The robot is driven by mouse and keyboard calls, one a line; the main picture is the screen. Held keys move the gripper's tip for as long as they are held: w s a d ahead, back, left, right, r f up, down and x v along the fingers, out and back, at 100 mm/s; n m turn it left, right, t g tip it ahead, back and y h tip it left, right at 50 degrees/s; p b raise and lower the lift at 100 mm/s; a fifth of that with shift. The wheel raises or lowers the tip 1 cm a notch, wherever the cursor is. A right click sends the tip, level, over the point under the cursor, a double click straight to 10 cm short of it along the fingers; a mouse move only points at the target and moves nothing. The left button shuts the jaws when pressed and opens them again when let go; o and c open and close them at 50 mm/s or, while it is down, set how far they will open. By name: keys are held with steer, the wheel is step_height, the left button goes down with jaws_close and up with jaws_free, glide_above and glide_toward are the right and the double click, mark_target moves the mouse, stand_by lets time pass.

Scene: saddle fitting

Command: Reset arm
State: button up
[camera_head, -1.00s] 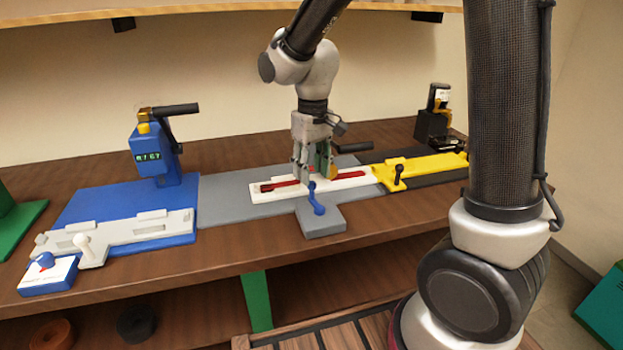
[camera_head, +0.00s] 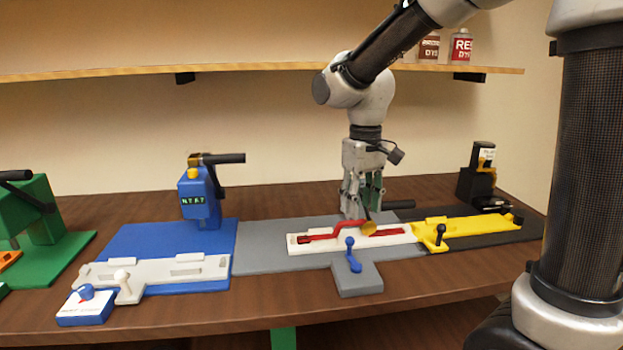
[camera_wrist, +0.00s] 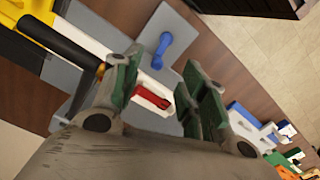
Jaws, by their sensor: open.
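My gripper (camera_head: 362,213) is open and empty above the grey fixture plate (camera_head: 265,262) in the head view. In the wrist view its spread fingers (camera_wrist: 155,88) frame a red part (camera_wrist: 150,98). The white tray (camera_head: 296,248) lies on the grey plate and holds the red part (camera_head: 318,238). A blue lever (camera_head: 351,252) stands at the tray's front. A black handle with a yellow end (camera_head: 369,229) is beside the fingers, which partly hide it; contact is unclear.
A blue station (camera_head: 200,205) with a pale rail (camera_head: 155,272) stands left, a green station (camera_head: 45,225) farther left. A yellow fixture (camera_head: 465,232) lies right, with a black device (camera_head: 473,185) behind it. A shelf (camera_head: 260,68) runs above the bench.

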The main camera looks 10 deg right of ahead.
steer(key=s+d+r+m+t, duration=0.2)
steer(key=s+d+r, duration=0.1)
steer(key=s+d, duration=0.5)
steer(key=s+d+r+m+t, duration=0.2)
steer(key=s+d, duration=0.6)
steer(key=s, duration=0.1)
steer(key=shift+s+r+t, duration=0.35)
steer(key=shift+r+t, duration=0.05)
